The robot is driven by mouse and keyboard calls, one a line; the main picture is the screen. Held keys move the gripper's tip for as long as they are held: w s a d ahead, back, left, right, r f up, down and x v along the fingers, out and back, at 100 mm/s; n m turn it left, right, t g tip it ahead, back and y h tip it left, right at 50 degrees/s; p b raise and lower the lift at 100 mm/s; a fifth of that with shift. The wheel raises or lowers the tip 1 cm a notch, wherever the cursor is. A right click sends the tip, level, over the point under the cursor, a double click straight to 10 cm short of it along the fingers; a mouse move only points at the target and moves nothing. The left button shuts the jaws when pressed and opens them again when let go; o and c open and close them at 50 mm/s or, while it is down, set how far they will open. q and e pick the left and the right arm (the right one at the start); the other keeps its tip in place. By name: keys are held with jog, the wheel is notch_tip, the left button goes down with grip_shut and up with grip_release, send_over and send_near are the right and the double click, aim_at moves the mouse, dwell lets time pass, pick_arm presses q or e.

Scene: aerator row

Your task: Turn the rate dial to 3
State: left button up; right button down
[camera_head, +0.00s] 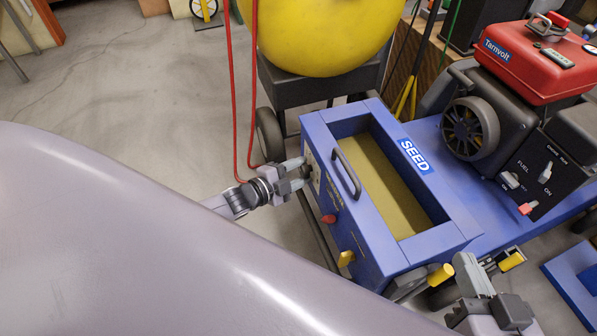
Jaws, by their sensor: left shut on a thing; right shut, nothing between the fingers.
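The blue seed hopper (355,215) stands in the middle, open at the top. A pale dial plate (314,172) is on its left-facing side, near the far end. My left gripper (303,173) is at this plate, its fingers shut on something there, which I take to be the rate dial. The fingers hide the dial, so its pointer and numbers cannot be read. My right gripper (467,268) is shut and empty at the lower right, near the hopper's near end and apart from the dial.
A red knob (328,219) and a yellow knob (346,258) stick out of the same hopper side. Yellow-ended handles (440,275) are near my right gripper. A red-tanked engine (530,65) stands right, a yellow tank (320,30) behind. Grey floor (130,80) is open at left.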

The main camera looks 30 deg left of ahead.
pick_arm(q)
jog(key=shift+s+f+m+t+b, duration=0.1)
jog(key=shift+f+m+t+b, duration=0.2)
jog(key=shift+m+t+b, duration=0.6)
jog(key=shift+m, duration=1)
jog(key=shift+r+m+t, duration=0.1)
jog(key=shift+m+t, duration=0.4)
jog(key=shift+m, duration=0.7)
jog(key=m+t, duration=0.1)
jog(key=m, duration=0.2)
jog(key=shift+h, duration=0.4)
jog(key=shift+d+m+t+h, duration=0.1)
jog(key=shift+m+t+h, duration=0.3)
jog(key=shift+m, duration=0.7)
pick_arm(e)
jog(key=shift+s+d+r+n+t, duration=0.25)
jog(key=shift+s+d+n+t, duration=0.15)
jog(key=shift+d+t, duration=0.3)
pick_arm(q)
jog(key=o, duration=1)
